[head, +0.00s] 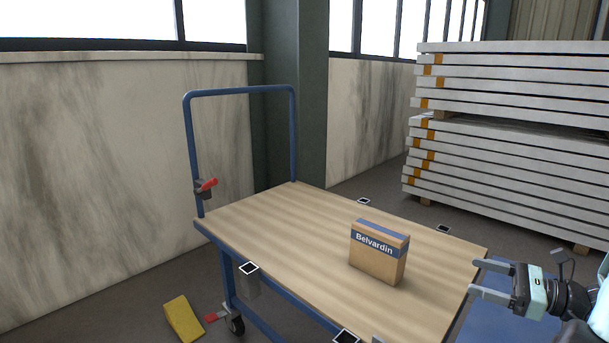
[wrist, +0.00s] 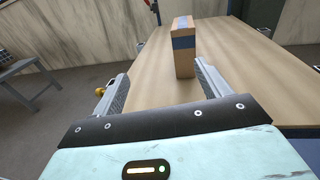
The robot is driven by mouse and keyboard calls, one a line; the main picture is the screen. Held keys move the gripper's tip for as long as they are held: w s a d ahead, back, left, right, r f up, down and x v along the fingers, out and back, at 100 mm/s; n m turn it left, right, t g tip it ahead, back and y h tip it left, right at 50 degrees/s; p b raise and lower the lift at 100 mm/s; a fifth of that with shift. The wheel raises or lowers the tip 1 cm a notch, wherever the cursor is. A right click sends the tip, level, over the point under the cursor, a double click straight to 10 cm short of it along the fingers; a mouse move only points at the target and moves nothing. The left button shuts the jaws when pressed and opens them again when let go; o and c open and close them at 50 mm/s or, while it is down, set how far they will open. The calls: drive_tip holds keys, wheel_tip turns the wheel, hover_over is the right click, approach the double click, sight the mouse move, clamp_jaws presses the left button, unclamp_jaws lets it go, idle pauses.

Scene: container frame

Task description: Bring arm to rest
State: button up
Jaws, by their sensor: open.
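My gripper (head: 492,279) is at the right of the head view, beside the right end of the trolley's wooden top (head: 300,215). Its two fingers are apart and nothing is between them. In the wrist view my gripper (wrist: 160,85) points along the wooden top (wrist: 145,70), with its fingers spread. A brown box (head: 378,258) with a blue band and the word Belvardin stands upright on the top. The box (wrist: 184,55) also shows ahead of the fingers in the wrist view, clear of them.
The trolley has a blue push handle (head: 240,91) at its far left end. A yellow wedge (head: 184,318) lies on the floor at lower left. A tall stack of grey panels (head: 510,160) stands at the back right. Most of the wooden top is bare.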

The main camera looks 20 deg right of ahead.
drive_tip(key=w+a+r+n+g+y, duration=0.2)
drive_tip(key=a+n+g, duration=0.5)
drive_tip(key=a, duration=0.4)
drive_tip(key=w+a+r+n+g+y, duration=0.1)
drive_tip(key=a+n+g, duration=0.65)
drive_tip(key=a, duration=0.35)
drive_tip(key=s+a+r+n+h, duration=0.2)
drive_tip(key=s+a+n+h, duration=0.4)
drive_tip(key=a+n, duration=0.45)
drive_tip(key=s+a+r+n+h, duration=0.2)
drive_tip(key=s+a+n+h, duration=0.35)
drive_tip(key=a+n, duration=0.5)
wheel_tip(320, 180, up, 26)
drive_tip(key=d+n+p, duration=0.1)
drive_tip(key=p, duration=2.4)
drive_tip(key=shift+w+f, duration=0.15)
drive_tip(key=shift+f, duration=0.1)
drive_tip(key=shift+g, duration=0.25)
